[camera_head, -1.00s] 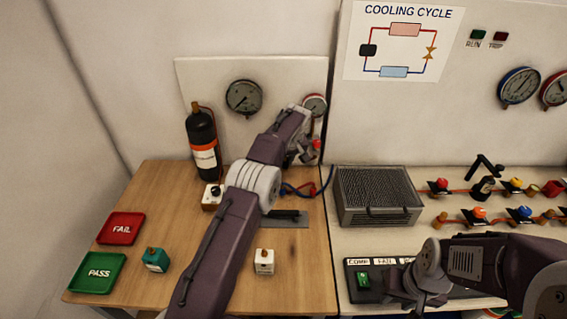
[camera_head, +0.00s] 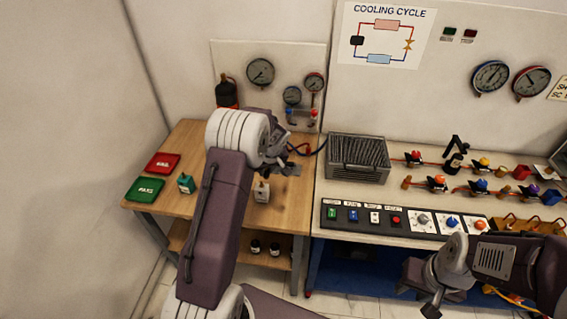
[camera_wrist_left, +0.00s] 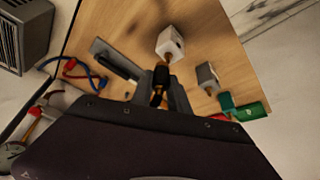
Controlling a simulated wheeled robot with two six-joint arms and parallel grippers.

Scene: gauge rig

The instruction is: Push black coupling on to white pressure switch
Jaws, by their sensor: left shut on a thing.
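The white pressure switch (camera_head: 262,191) stands upright as a small white block with a brass tip near the front of the wooden table. It also shows in the left wrist view (camera_wrist_left: 171,43), just beyond my fingertips. My left gripper (camera_head: 286,168) is shut on the black coupling (camera_wrist_left: 160,80), which shows dark between the fingers in the wrist view. In the head view my left gripper is above and slightly right of the switch, and the coupling is not clear.
A teal block (camera_head: 186,183) stands left of the switch, near the red tray (camera_head: 163,163) and green tray (camera_head: 145,189). A gauge board stands behind; a grey finned box (camera_head: 358,158) is right.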

